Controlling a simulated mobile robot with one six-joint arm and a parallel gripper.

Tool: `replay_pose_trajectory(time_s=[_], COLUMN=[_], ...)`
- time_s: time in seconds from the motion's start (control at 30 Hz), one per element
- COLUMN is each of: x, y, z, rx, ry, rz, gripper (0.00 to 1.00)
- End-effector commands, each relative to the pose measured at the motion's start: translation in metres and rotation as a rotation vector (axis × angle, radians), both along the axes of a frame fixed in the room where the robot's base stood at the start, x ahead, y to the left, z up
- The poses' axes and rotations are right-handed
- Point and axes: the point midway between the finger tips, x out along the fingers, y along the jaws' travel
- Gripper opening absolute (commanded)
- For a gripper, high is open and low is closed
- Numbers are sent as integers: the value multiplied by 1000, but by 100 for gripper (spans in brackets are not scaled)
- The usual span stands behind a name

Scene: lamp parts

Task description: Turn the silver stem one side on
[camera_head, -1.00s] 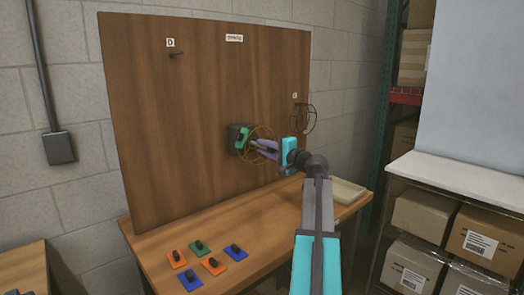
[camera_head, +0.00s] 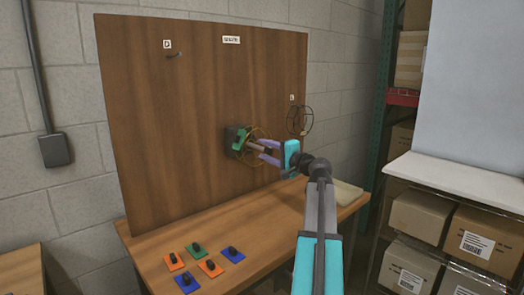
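A dark block (camera_head: 231,139) is fixed to the upright wooden panel, with a green part (camera_head: 241,138) on its front. A thin brass-coloured wire ring or cage (camera_head: 257,131) stands around the space in front of it. A greyish stem (camera_head: 257,147) seems to stick out from the block towards my gripper; its silver colour and its turn are hard to make out. My gripper (camera_head: 265,151) has purple fingers that stand apart, at or just short of the stem's near end. I cannot tell whether they touch it.
A dark wire cage (camera_head: 299,120) hangs on the panel at right, close above my wrist. A peg (camera_head: 174,55) sticks out at upper left. Several coloured plates with black knobs lie on the table (camera_head: 150,250). A pale tray (camera_head: 347,194) sits at the table's right end.

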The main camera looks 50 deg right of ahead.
Motion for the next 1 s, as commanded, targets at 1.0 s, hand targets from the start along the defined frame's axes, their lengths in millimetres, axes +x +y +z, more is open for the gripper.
replay_pose_trajectory(time_s=[1.0], x=[-113], y=[8], z=[1], rx=[0], ry=[-1], rz=[-1], gripper=[39])
